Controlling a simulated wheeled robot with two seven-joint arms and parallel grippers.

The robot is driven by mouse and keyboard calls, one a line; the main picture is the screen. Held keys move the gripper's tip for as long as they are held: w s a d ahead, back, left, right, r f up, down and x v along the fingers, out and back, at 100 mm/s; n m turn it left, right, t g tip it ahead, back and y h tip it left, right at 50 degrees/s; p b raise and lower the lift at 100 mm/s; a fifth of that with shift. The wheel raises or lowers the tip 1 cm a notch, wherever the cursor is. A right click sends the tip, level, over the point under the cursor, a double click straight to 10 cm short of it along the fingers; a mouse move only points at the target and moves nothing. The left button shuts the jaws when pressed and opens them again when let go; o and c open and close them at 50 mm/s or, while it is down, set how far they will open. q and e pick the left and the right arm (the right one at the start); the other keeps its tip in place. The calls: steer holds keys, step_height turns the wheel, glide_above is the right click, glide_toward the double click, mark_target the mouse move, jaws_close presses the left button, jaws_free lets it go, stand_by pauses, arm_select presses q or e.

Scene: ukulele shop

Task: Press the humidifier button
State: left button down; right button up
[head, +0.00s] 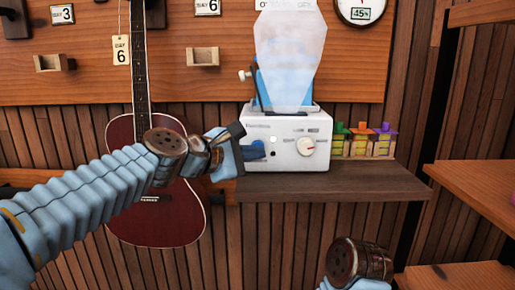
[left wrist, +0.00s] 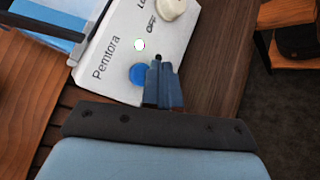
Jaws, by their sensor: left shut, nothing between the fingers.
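The humidifier (head: 287,154) is a white box with a cloudy, bluish tank (head: 291,60) on top and a pale dial (head: 306,146) on its front. Its round blue button (left wrist: 138,74) shows in the left wrist view, beside a small pale light (left wrist: 139,45). My left gripper (left wrist: 165,84) is shut and empty, its fingertips at the edge of the button. I cannot tell whether they touch it. In the head view the left gripper (head: 257,151) is at the lower left of the humidifier's front and partly covers the button area. My right gripper is out of view.
A red-brown ukulele (head: 160,222) hangs behind my left arm. A round gauge (head: 361,10) is on the wall. More wooden shelves (head: 480,187) stand at right.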

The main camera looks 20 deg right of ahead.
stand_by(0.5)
arm_select(q)
steer(key=shift+w+d+p, duration=0.15)
steer(key=shift+w+p, duration=0.15)
steer(key=shift+w, duration=0.1)
steer(key=shift+w+d+p, duration=0.1)
steer(key=shift+w+p, duration=0.25)
steer(key=shift+w, duration=0.15)
stand_by(0.6)
steer(key=shift+s, duration=0.1)
steer(key=shift+s+a+b, duration=0.25)
steer(key=shift+s+b, duration=0.05)
steer(key=shift+s, duration=0.5)
steer(key=s+a, duration=0.1)
steer(key=s, duration=0.4)
steer(key=shift+s+a+b, duration=0.3)
steer(key=shift+s+b, duration=0.05)
steer(key=shift+s, duration=0.05)
